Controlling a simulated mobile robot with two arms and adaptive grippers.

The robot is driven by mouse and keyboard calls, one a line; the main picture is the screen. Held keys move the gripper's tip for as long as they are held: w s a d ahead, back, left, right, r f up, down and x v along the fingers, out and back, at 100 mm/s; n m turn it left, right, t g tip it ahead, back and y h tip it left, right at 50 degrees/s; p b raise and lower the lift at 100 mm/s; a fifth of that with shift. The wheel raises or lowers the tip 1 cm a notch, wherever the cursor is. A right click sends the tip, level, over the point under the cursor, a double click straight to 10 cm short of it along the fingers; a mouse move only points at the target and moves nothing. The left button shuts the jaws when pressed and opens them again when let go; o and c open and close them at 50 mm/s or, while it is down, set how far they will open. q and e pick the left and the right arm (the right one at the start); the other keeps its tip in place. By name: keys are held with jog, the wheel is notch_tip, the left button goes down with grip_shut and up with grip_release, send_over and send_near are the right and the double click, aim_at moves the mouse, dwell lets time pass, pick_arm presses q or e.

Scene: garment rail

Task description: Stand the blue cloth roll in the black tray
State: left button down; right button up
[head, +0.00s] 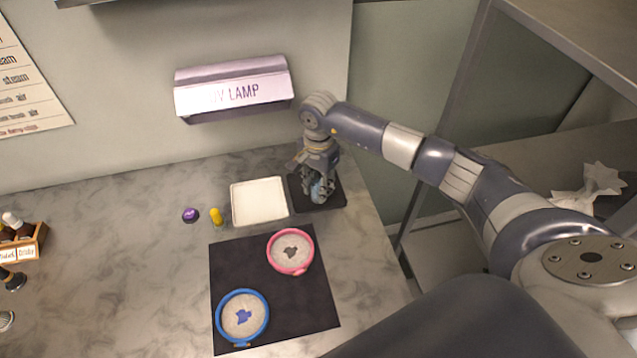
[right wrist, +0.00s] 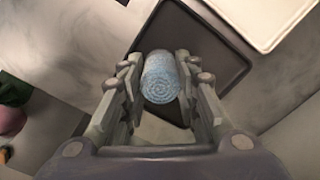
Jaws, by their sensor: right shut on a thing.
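The blue cloth roll (right wrist: 161,80) is between the two fingers of my right gripper (right wrist: 160,85), which is shut on it. In the right wrist view its spiral end faces the camera. In the head view the roll (head: 318,190) shows only as a small blue patch between the fingers of my right gripper (head: 319,192). The black tray (head: 335,197) lies behind and below the gripper, and it also shows in the right wrist view (right wrist: 210,45). The roll is over the tray; whether it touches the tray floor I cannot tell. My left gripper is not in view.
A white tray (head: 260,201) stands directly left of the black tray. A dark mat (head: 260,270) with a pink hoop (head: 290,251) and a blue hoop (head: 242,316) lies in front. A yellow-topped bottle (head: 216,217) and a purple item (head: 190,215) stand left. A lamp (head: 235,87) hangs above.

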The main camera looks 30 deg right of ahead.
aim_at(318, 184)
jog(key=shift+f, duration=0.15)
jog(key=o, duration=0.8)
jog(key=shift+r, duration=0.35)
notch_tip(318, 184, up, 10)
jog(key=b, duration=0.4)
jog(key=shift+r, duration=0.85)
